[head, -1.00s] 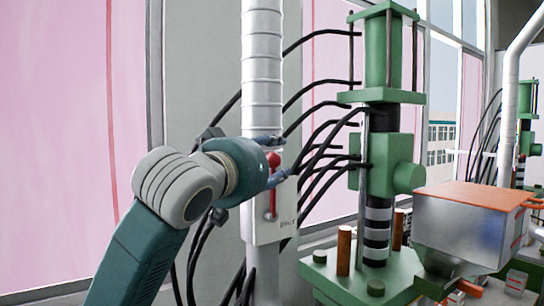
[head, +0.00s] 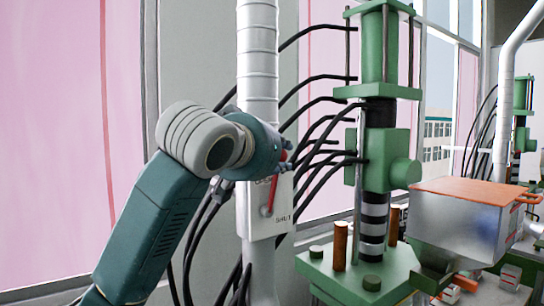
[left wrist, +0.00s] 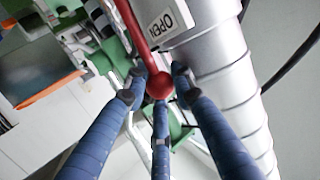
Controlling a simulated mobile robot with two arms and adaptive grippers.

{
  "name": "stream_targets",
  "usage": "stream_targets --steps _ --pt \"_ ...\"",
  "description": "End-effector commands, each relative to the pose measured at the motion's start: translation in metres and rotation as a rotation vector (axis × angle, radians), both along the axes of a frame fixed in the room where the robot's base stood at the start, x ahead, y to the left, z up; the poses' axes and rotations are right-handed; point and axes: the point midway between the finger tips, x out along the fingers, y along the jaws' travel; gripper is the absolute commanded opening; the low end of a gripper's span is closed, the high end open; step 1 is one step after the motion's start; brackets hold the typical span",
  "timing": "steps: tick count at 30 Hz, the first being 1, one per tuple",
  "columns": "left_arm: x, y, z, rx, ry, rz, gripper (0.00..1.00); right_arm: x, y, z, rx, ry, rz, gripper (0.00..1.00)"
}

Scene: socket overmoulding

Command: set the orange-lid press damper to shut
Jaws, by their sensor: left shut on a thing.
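The damper is a white plate (head: 254,222) on a ribbed grey duct (head: 258,60), with a red lever (head: 273,194) pivoted on it. The lever leans up and to the right. A partly covered label shows near the plate's top and another, seemingly SHUT, at its lower right. My left gripper (head: 286,161) is shut on the lever's upper end. In the left wrist view the red knob (left wrist: 159,85) sits among the blue fingertips of my left gripper (left wrist: 158,92), beside the OPEN label (left wrist: 165,22). My right gripper is out of view.
A green press (head: 385,170) stands right of the duct, with a metal hopper (head: 455,222) under an orange lid (head: 480,192). Black hoses (head: 315,82) run between duct and press, close to my left gripper. A pink window (head: 50,150) is at the left.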

Motion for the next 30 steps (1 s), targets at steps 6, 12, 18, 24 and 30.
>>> stream_targets --steps 6,12,18,24,30 --pt "0.01 -0.016 0.002 0.129 0.086 0.001 0.0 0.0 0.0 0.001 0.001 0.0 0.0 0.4" --pt "0.018 -0.026 -0.004 0.227 0.155 0.002 0.0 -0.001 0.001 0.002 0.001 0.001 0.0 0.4" --pt "0.023 -0.032 -0.009 0.289 0.198 0.001 0.0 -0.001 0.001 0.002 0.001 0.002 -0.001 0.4" --pt "0.025 -0.034 -0.01 0.314 0.214 0.002 0.0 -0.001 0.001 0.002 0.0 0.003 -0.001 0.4" --pt "0.025 -0.034 -0.01 0.318 0.215 0.002 0.0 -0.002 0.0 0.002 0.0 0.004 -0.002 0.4"
